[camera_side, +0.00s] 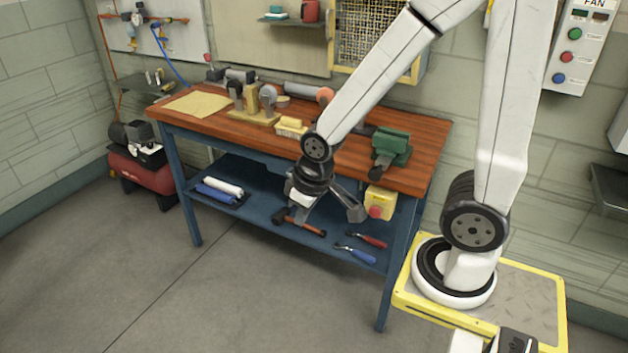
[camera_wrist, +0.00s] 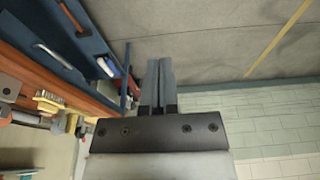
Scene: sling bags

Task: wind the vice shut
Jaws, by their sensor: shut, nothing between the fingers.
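The green vice (camera_side: 391,146) is mounted near the right front of the wooden workbench top (camera_side: 425,135). A dark part shows at its front, but I cannot make out the winding handle or how wide the jaws stand. My gripper (camera_side: 357,213) is in front of the bench, below the top's front edge and to the left of and lower than the vice, apart from it. In the wrist view my gripper (camera_wrist: 159,62) has its two fingers together with nothing between them. I cannot pick out the vice in the wrist view.
A yellow box with a red button (camera_side: 380,203) hangs at the bench front under the vice. The floor in front is clear.

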